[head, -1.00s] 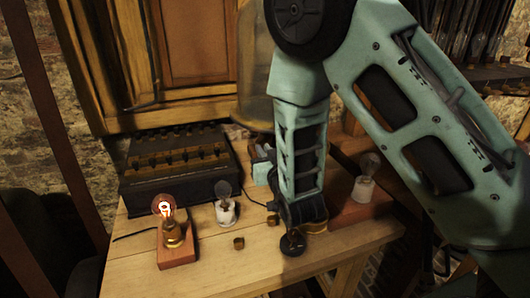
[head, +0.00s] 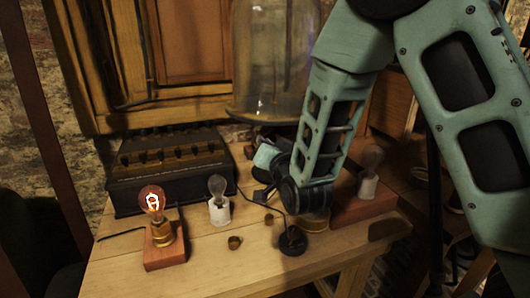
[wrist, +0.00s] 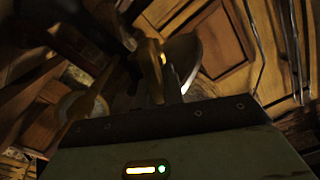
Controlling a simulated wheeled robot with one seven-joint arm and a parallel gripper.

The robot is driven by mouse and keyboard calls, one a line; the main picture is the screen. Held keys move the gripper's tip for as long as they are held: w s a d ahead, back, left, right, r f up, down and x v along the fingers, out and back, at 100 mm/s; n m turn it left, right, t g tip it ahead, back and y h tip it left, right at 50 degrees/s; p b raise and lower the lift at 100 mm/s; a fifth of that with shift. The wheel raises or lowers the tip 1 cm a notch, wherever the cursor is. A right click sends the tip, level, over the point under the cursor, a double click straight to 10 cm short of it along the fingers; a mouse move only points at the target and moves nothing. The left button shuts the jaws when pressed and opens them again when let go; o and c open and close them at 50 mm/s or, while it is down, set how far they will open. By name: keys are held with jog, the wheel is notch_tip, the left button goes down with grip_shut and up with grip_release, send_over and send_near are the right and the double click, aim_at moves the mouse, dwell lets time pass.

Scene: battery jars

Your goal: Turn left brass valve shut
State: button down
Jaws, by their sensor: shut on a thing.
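My gripper (wrist: 148,78) shows in the wrist view with its dark jaws closed around a brass-coloured upright piece. I take this piece for the brass valve (wrist: 153,70), but the view is dark and close, and I cannot tell how far it is turned. In the head view my arm comes down from the upper right to the back of the wooden bench (head: 205,262), in front of the glass bell jar (head: 268,75). There the wrist hides the fingertips and the valve.
A glowing bulb (head: 152,201) on a wooden block stands front left. An unlit bulb (head: 218,200) is beside my wrist, another (head: 369,172) to the right. A dark battery box (head: 170,172) stands back left. Small brass cups (head: 235,242) and a black round base (head: 292,240) lie in front.

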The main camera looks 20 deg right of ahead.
dwell(0.3)
jog(key=c, duration=1.5)
grip_release()
jog(key=s+p, duration=1.7)
jog(key=p, duration=0.4)
jog(key=shift+s, duration=0.2)
